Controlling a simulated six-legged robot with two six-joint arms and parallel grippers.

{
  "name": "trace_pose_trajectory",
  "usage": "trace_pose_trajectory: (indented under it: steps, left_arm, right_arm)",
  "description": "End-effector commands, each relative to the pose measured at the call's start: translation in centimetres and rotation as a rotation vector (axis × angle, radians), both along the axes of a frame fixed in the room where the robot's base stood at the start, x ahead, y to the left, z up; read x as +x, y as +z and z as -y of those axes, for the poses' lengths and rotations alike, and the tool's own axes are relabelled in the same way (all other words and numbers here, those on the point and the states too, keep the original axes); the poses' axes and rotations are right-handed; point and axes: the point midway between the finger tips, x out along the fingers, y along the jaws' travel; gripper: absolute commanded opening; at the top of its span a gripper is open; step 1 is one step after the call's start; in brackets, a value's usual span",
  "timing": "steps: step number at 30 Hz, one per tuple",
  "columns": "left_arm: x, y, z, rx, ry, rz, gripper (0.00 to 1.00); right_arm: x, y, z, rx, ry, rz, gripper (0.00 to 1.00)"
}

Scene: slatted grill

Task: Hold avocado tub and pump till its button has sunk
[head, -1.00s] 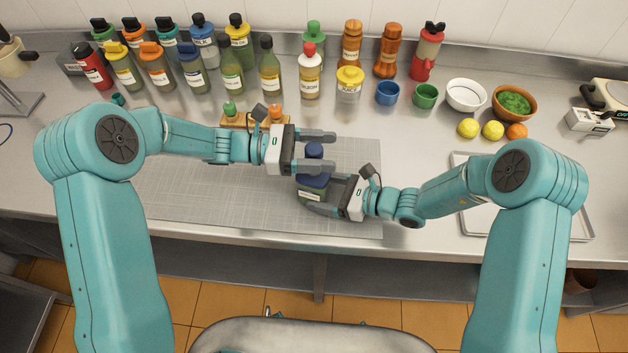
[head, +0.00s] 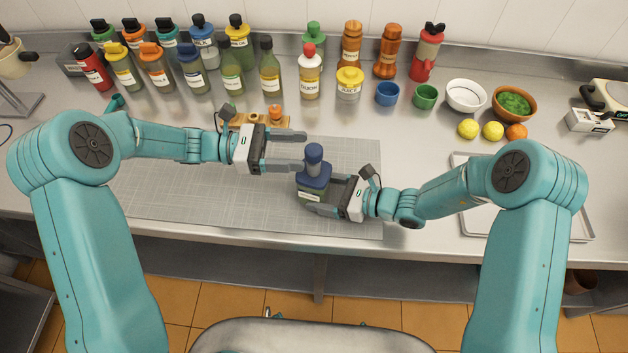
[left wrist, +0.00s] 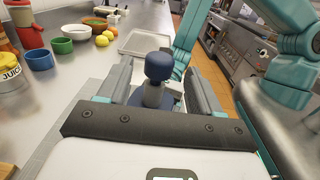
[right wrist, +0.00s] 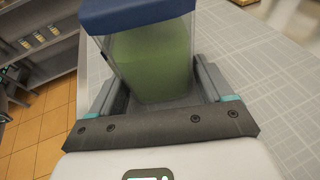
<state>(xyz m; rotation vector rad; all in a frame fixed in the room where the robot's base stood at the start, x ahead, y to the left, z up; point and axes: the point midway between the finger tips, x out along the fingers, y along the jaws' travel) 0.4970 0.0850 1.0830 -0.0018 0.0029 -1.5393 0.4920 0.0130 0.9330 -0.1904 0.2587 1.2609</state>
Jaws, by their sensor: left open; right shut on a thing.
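The avocado tub (head: 309,194) stands on the grey mat, with a blue lid and a blue pump button (head: 314,152) raised on top. In the right wrist view, the tub's clear wall (right wrist: 150,62) shows green content under the blue lid. My right gripper (head: 318,192) is shut on the tub's body from the right. My left gripper (head: 302,151) is open, to the left of the pump, with its fingers pointing at it. In the left wrist view, the button (left wrist: 159,66) shows between and beyond the open fingers. The tub's label is too small to read.
A grey gridded mat (head: 220,195) lies under the tub, mostly bare. Behind it are a small wooden stand (head: 245,119), several bottles and a yellow-topped jar (head: 348,82). Blue and green cups, bowls and fruit stand back right. A metal tray (head: 470,215) lies right.

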Motion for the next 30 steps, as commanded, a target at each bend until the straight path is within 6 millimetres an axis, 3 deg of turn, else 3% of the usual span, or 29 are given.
trace_pose_trajectory:
  steps: [10,11,12,22,30]
  left_arm:
    - [0.0,0.0,0.0,0.000,0.000,0.000,0.65]
    - [0.0,0.0,0.0,0.000,0.000,0.000,0.65]
    - [0.0,0.0,0.0,0.000,0.000,0.000,0.65]
    - [0.0,0.0,0.0,0.000,0.000,0.000,0.65]
    - [0.0,0.0,0.0,0.000,0.000,0.000,0.65]
  right_arm:
    - [0.0,0.1,0.0,0.002,0.000,0.002,0.43]
    - [0.0,0.1,0.0,0.002,0.000,0.002,0.86]
    - [0.0,0.1,0.0,0.002,-0.001,0.002,0.99]
    - [-0.1,0.3,0.8,0.001,-0.003,0.001,1.00]
    - [-1.7,2.0,6.1,0.001,-0.006,0.001,1.00]
